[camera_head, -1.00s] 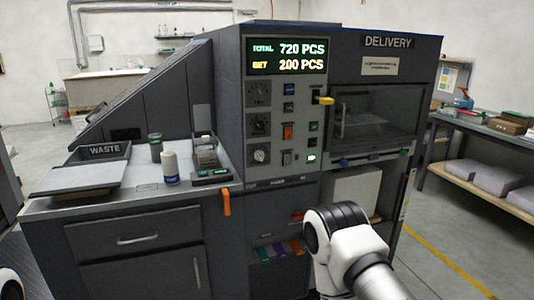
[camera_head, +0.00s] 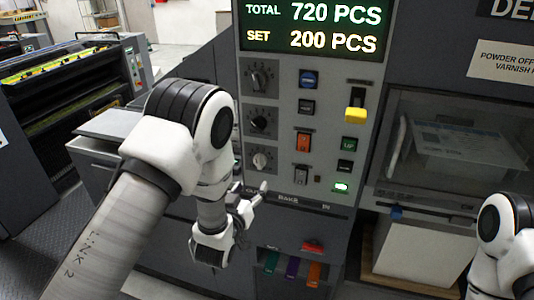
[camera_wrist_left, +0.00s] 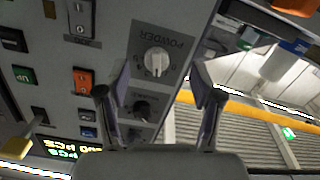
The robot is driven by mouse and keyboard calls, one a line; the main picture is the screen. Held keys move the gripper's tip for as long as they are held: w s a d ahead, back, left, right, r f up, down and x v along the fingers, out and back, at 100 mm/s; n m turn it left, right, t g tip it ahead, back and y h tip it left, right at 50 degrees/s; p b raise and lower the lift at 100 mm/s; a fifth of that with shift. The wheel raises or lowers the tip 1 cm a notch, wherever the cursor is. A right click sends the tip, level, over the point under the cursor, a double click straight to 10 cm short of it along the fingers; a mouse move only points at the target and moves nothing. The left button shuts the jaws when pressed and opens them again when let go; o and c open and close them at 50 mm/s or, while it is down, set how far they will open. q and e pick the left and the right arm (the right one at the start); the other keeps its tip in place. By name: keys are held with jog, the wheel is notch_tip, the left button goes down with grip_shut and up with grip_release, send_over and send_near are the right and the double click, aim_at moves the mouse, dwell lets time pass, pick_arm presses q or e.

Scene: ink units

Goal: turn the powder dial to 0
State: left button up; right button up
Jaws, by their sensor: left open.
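The powder dial (camera_head: 261,160) is the lowest of three round dials on the dark panel, with a pale knob. In the left wrist view the powder dial (camera_wrist_left: 156,61) appears upside down, with the word POWDER beside it; its scale is too small to read. My left gripper (camera_head: 250,195) is open and empty, just below and in front of the dial. In the left wrist view its two fingers (camera_wrist_left: 160,78) stand apart on either side of the dial's picture. I cannot see contact with the knob. My right gripper is not in view, only part of that arm.
Two dark-knobbed dials (camera_head: 259,119) sit above the powder dial. An orange switch (camera_head: 303,142), several buttons and a yellow lever (camera_head: 355,114) are to its right. The lit display (camera_head: 312,27) is above. A delivery window (camera_head: 460,140) stands at the right.

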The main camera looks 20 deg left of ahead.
aim_at(258, 165)
pick_arm(q)
jog(key=shift+t, duration=0.6)
jog(key=w+r, duration=0.2)
jog(key=w+r+p, duration=0.1)
jog(key=shift+w+a, duration=0.1)
jog(key=shift+a, duration=0.2)
jog(key=w, duration=0.3)
jog(key=w+p, duration=0.1)
jog(key=w, duration=0.1)
jog(key=shift+d+f, duration=0.3)
jog(key=shift+d, duration=0.05)
jog(key=shift+a, duration=0.15)
jog(key=shift+c, duration=0.9)
jog(key=c, duration=1)
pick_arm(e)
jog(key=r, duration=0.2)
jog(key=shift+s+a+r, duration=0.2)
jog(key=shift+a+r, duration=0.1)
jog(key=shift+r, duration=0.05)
